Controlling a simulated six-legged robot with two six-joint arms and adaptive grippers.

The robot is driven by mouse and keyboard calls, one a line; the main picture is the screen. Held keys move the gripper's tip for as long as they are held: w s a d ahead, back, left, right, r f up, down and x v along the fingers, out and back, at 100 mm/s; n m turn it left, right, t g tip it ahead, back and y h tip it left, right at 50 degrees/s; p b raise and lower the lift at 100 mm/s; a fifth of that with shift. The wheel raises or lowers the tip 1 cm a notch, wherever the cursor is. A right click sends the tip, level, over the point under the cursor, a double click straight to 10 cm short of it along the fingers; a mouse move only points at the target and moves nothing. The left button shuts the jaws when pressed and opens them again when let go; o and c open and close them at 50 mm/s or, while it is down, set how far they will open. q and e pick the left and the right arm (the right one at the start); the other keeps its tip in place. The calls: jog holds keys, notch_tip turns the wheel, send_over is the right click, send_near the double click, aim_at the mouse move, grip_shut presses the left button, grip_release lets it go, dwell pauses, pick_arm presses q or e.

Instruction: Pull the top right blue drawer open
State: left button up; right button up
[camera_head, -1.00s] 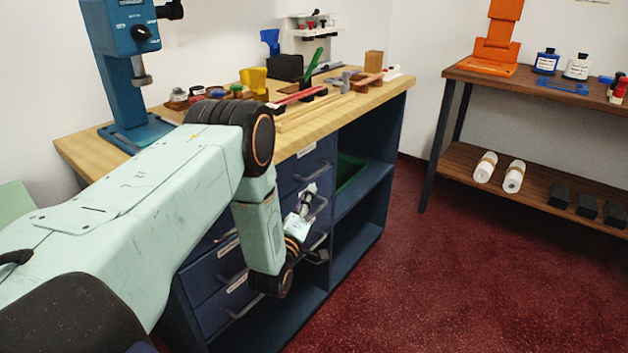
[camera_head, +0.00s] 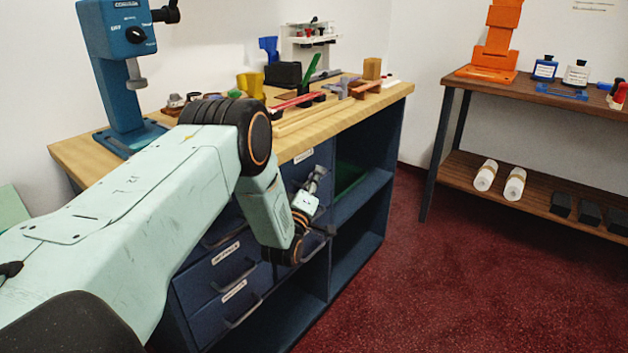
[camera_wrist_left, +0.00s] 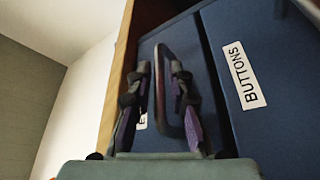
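The blue top right drawer (camera_head: 308,168) is under the worktop in the head view and looks closed. Its face also shows in the left wrist view (camera_wrist_left: 190,50), with a label mostly hidden. Its dark loop handle (camera_wrist_left: 160,88) stands between the fingers of my left gripper (camera_wrist_left: 161,72). The fingers, with purple pads, are apart on either side of the handle; contact is not clear. In the head view my left gripper (camera_head: 317,180) is in front of this drawer. My right gripper is in neither view.
A blue drawer labelled BUTTONS (camera_wrist_left: 280,105) adjoins in the wrist view. The wooden worktop (camera_head: 75,155) overhangs the drawers and holds a blue press (camera_head: 113,65) and small items. Open shelves (camera_head: 352,225) lie right of the drawers. The red floor (camera_head: 440,290) in front is clear.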

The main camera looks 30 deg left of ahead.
pick_arm(q)
grip_shut()
jog(key=shift+d, duration=0.15)
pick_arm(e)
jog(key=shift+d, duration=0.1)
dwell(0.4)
